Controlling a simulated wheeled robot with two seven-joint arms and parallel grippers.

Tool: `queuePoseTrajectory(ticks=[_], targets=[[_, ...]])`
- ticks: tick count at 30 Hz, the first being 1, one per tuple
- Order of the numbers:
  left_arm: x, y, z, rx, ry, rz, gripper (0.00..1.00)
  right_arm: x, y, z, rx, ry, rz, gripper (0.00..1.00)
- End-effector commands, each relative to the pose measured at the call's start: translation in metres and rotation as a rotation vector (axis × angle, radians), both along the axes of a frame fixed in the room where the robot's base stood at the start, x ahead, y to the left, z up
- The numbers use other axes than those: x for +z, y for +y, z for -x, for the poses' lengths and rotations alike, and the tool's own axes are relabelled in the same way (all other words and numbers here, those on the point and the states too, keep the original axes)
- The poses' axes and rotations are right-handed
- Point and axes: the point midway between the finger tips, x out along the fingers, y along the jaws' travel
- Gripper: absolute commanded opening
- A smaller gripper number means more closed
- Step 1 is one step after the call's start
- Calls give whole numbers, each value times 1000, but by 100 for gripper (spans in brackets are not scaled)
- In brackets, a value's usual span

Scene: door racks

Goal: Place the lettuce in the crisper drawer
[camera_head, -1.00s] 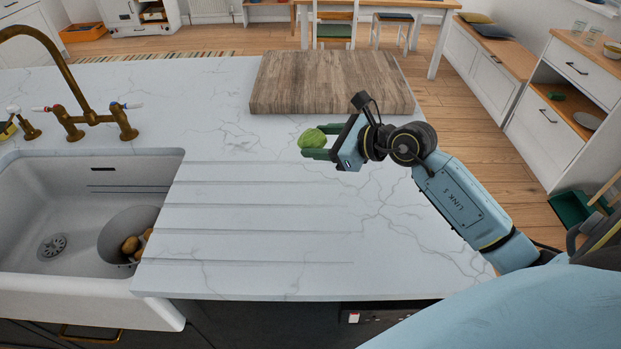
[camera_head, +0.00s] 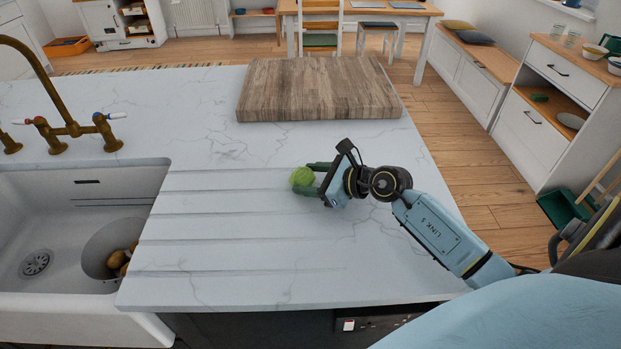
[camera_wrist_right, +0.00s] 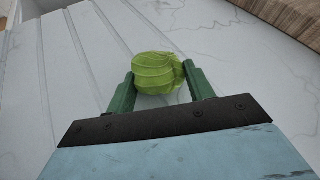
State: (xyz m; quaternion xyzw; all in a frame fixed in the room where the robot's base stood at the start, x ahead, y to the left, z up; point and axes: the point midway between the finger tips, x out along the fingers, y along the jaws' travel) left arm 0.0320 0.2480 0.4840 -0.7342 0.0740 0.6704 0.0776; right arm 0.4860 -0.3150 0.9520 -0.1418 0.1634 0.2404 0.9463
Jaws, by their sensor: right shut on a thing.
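The lettuce (camera_head: 302,177) is a small round light-green head above the white marble worktop. My right gripper (camera_head: 312,178) is shut on it, and the arm comes in from the right. In the right wrist view the lettuce (camera_wrist_right: 158,73) sits between the two green fingertips of the right gripper (camera_wrist_right: 160,85), one on each side. I cannot tell how far it is above the worktop. The crisper drawer is not seen in these views. My left gripper is not in view.
A wooden board (camera_head: 318,88) lies at the back of the worktop (camera_head: 240,240). A white sink (camera_head: 60,230) with a brass tap (camera_head: 70,128) is at the left, with a round bowl holding brown items. Wooden floor (camera_head: 465,150) and cabinets (camera_head: 560,95) lie to the right.

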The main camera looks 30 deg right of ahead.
Motion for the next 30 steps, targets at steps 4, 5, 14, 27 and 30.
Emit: queuePoseTrajectory(ticks=[4, 5, 14, 27, 30], targets=[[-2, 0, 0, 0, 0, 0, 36, -3, 0, 0, 0, 0, 0, 56], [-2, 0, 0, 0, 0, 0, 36, -3, 0, 0, 0, 0, 0, 60], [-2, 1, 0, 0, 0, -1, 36, -2, 0, 0, 0, 0, 0, 74], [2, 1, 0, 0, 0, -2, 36, 15, -18, 37, 1, 3, 3, 74], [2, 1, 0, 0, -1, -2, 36, 24, -26, 54, 2, 3, 4, 74]])
